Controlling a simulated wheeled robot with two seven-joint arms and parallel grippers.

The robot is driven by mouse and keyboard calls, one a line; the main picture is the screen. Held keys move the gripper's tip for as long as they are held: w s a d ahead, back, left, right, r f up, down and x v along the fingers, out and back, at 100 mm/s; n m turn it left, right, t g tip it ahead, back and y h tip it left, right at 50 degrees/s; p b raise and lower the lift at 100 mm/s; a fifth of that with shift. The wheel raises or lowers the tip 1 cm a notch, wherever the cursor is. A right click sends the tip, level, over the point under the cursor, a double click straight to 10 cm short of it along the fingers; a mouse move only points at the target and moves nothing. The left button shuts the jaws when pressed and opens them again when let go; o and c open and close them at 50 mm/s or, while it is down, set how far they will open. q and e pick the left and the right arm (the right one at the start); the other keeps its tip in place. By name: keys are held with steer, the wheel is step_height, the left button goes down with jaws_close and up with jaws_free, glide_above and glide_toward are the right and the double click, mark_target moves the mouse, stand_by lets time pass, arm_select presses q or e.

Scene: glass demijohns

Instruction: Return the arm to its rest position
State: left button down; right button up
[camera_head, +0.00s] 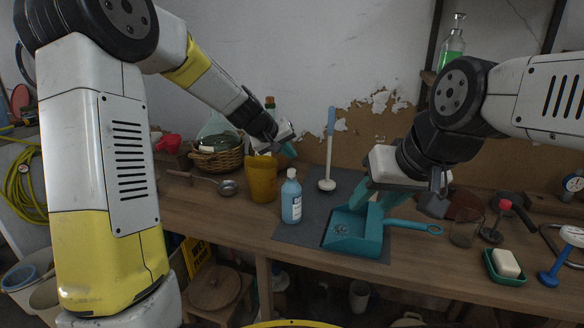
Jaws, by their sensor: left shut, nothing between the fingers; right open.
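My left arm comes in from the left, and its gripper (286,139) is above and behind the yellow cup, near the wicker basket. It is shut with nothing visible in it. My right arm comes in from the right, and its gripper (436,196) is over the bench, above and right of the teal dustpan (350,236). It is open, its fingers partly hidden by its own body. A blue bottle (291,200) stands upright between the two grippers, left of the dustpan. A blue-handled brush (330,150) stands upright behind it.
A yellow cup (263,180) and a wicker basket (215,157) with a glass demijohn stand at the left. A soap in a green dish (504,264) and a blue-based tool (552,274) lie at the right front. A ladle (228,187) lies left of the cup.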

arm_select(q)
steer(key=s+a+r+y, duration=0.1)
steer(key=s+a, duration=0.3)
steer(key=s, duration=0.7)
steer(key=s+a+r+m+y, duration=0.1)
steer(key=s+a+r, duration=0.2)
steer(key=s, duration=0.9)
steer(key=s+a+r+m+g+y, duration=0.1)
steer(key=s+a+r, duration=0.1)
steer(key=s+a, duration=0.4)
steer(key=s, duration=0.5)
steer(key=shift+s+a+r, duration=0.15)
steer(key=shift+s+a, duration=0.15)
